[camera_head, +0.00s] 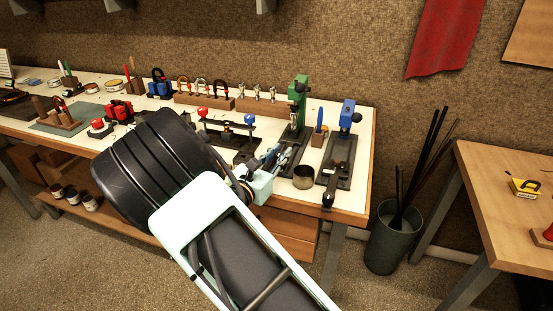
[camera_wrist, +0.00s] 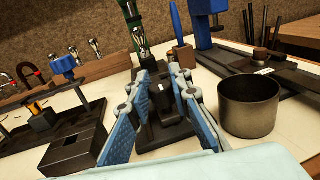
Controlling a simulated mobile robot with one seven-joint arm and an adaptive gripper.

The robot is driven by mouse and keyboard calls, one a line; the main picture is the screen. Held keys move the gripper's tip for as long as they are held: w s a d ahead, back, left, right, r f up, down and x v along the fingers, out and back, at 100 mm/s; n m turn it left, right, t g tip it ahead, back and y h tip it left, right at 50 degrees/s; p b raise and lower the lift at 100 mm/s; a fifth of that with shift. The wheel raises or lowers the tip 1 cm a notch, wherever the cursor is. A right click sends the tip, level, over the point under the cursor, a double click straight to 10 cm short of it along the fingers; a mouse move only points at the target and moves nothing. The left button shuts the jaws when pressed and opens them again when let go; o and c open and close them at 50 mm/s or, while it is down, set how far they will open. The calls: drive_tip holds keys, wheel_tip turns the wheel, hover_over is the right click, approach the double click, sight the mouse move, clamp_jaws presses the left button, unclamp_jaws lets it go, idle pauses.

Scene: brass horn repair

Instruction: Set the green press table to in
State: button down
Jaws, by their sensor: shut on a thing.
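The green press (camera_head: 299,96) stands near the right end of the workbench, upright on a dark base. In the wrist view its green column (camera_wrist: 138,36) rises just beyond my fingers. My gripper (camera_head: 281,154) is low at the front of this press, with its blue-padded fingers on either side of a dark part of it. In the wrist view my gripper (camera_wrist: 161,84) is closed around this dark part, which appears to belong to the green press table (camera_wrist: 166,128). The fingers and my arm hide much of the table, so how far in it sits is hard to tell.
A dark metal cup (camera_head: 303,177) stands close to the right of my fingers. The blue press (camera_head: 347,117) is beyond it, its black handle near the bench's front edge. A black fixture (camera_wrist: 75,148) lies left of my fingers. A wooden block with a blue-handled tool (camera_head: 319,134) stands between the presses.

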drive_tip(key=shift+w+r, duration=0.15)
drive_tip(key=c, duration=1.7)
unclamp_jaws()
drive_tip(key=shift+w, duration=0.1)
drive_tip(key=shift+c, duration=0.2)
drive_tip(key=v, duration=1.2)
drive_tip(key=shift+d, duration=0.1)
